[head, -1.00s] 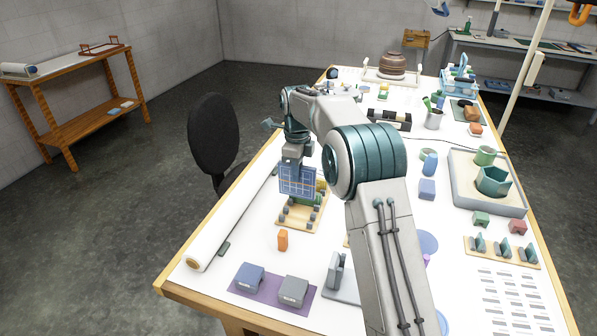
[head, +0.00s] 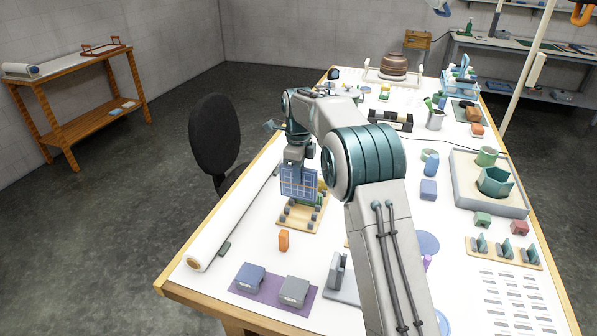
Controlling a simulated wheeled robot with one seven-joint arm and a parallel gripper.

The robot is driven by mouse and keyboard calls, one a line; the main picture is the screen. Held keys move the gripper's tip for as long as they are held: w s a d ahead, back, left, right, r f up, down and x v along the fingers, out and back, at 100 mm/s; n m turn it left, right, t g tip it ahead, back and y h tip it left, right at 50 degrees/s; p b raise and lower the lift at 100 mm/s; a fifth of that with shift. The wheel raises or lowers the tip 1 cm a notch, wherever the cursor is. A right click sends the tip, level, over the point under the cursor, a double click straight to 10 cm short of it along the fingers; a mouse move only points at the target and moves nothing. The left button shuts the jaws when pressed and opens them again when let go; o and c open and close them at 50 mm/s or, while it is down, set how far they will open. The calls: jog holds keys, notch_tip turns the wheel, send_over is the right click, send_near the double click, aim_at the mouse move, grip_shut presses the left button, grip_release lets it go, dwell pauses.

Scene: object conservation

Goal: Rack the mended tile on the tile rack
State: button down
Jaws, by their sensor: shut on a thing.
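The mended tile (head: 299,183) is a blue square with pale yellowish lines across its face. It stands upright in my gripper (head: 298,168), which is shut on its upper edge. A wooden rack (head: 292,225) with small dark pegs lies on the table directly below and around the tile's lower edge. Whether the tile touches the rack, I cannot tell. Green and yellow parts show behind the tile at its right, partly hidden by it.
An orange block (head: 284,241) stands just in front of the rack. Two boxes, blue (head: 250,277) and grey (head: 294,291), sit on a purple mat (head: 271,296). A white roll (head: 232,222) lies along the left edge. My arm hides part of the table.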

aim_at(299, 197)
jog(key=shift+f+b, duration=1.65)
jog(key=shift+f, duration=1.5)
jog(key=shift+f, duration=0.25)
jog(key=shift+f+b, duration=0.5)
jog(key=shift+f, duration=0.65)
jog(key=shift+f, duration=0.25)
jog(key=c, duration=1.3)
grip_release()
notch_tip(299, 197, up, 14)
jog(key=shift+f+b, duration=0.1)
jog(key=shift+b, duration=0.6)
